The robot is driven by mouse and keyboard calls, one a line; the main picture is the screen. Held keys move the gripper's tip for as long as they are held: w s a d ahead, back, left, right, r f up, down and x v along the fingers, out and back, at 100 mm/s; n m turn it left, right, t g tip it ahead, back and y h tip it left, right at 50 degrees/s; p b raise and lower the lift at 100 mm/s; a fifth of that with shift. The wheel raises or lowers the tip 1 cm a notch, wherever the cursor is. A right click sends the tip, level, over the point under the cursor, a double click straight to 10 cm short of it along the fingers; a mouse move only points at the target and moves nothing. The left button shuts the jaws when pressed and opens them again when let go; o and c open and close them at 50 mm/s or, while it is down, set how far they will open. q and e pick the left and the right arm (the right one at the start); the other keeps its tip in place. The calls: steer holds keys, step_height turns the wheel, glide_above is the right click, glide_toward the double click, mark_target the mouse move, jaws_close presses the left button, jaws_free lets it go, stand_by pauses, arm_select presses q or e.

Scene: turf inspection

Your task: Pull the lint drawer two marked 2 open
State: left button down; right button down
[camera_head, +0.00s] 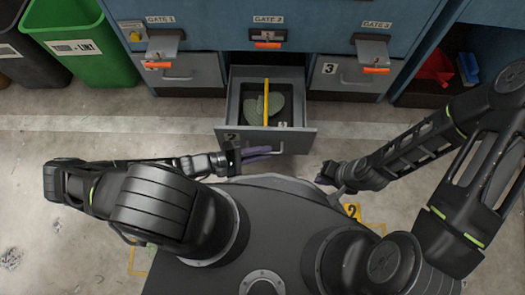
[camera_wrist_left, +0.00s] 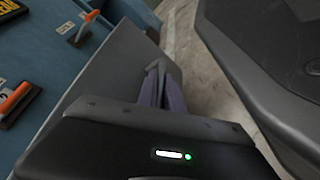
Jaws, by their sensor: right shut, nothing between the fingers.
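The grey drawer two (camera_head: 308,137), marked 2 on its front, stands pulled out from the blue cabinet in the head view, its inside showing. A yellow bar and a rounded grey-green piece are inside. My left gripper (camera_head: 272,153) is at the handle on the drawer's front. In the left wrist view its purple fingers (camera_wrist_left: 162,88) come close together, with a grey handle part at their tips, beside the drawer front (camera_wrist_left: 118,75). My right gripper (camera_head: 325,174) is shut and empty, to the right of and nearer than the drawer.
Closed drawers flank it, one marked 1 (camera_head: 188,72) and one marked 3 (camera_head: 350,75). Gate latches with orange handles (camera_head: 375,70) stick out above. A green bin (camera_head: 85,40) stands at left, a red scoop (camera_head: 435,67) on the right shelf.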

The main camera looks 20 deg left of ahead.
arm_select(q)
steer(key=c, duration=1.5)
jaws_free()
steer(key=shift+a, duration=0.1)
steer(key=p+v, duration=0.2)
steer(key=v, duration=0.5)
steer(key=shift+s+a, duration=0.25)
steer(key=shift+a, duration=0.05)
steer(key=shift+r, duration=0.1)
